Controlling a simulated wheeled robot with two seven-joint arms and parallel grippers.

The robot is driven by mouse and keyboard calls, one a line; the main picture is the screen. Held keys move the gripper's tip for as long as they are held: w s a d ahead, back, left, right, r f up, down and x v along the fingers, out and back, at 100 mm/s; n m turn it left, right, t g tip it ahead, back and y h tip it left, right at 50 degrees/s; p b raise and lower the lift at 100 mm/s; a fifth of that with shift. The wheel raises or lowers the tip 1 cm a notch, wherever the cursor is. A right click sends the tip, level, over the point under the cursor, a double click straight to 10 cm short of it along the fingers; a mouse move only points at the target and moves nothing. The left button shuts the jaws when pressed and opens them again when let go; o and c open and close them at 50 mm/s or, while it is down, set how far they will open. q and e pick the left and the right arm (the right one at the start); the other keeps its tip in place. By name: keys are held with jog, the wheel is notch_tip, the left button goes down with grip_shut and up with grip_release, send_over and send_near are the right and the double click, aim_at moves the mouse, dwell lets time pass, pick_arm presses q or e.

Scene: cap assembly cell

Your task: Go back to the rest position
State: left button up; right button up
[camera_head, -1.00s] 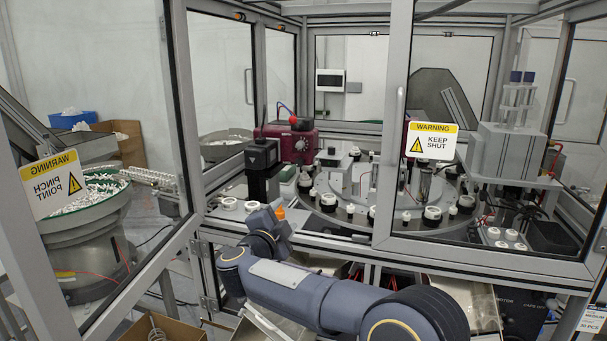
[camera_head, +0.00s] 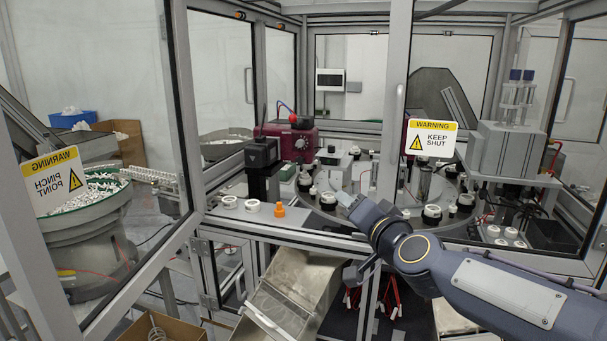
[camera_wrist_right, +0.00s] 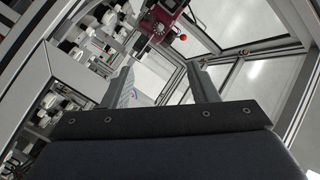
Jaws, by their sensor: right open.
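My right arm comes in from the lower right in the head view. Its gripper (camera_head: 345,199) points up and left, in front of the cell's rotary table (camera_head: 325,218). In the right wrist view the two fingers of this gripper (camera_wrist_right: 163,85) stand apart with nothing between them. An orange cap-like part (camera_head: 280,210) stands on the cell's front ledge, left of my right gripper and apart from it. My left gripper is not in view.
The rotary table carries several black holders with white parts. White rings (camera_head: 229,202) lie on the ledge. The door frame post (camera_head: 391,120) with a warning sign (camera_head: 431,138) stands close to my right arm. A metal chute (camera_head: 290,285) and a cardboard box (camera_head: 165,328) are below.

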jog(key=s+d+f+n+g, duration=0.1)
jog(key=s+d+f+g, duration=0.2)
jog(key=s+f, duration=0.4)
jog(key=s+d+f+n+g+h, duration=0.1)
jog(key=s+d+f+g, duration=0.3)
jog(key=s, duration=1.2)
jog(key=s+d+f+n+g, duration=0.2)
jog(key=s+d+f+g, duration=0.1)
jog(key=s+f, duration=0.8)
jog(key=shift+s+d+f+g, duration=0.15)
jog(key=shift+d+f+g, duration=0.2)
jog(key=shift+f, duration=0.3)
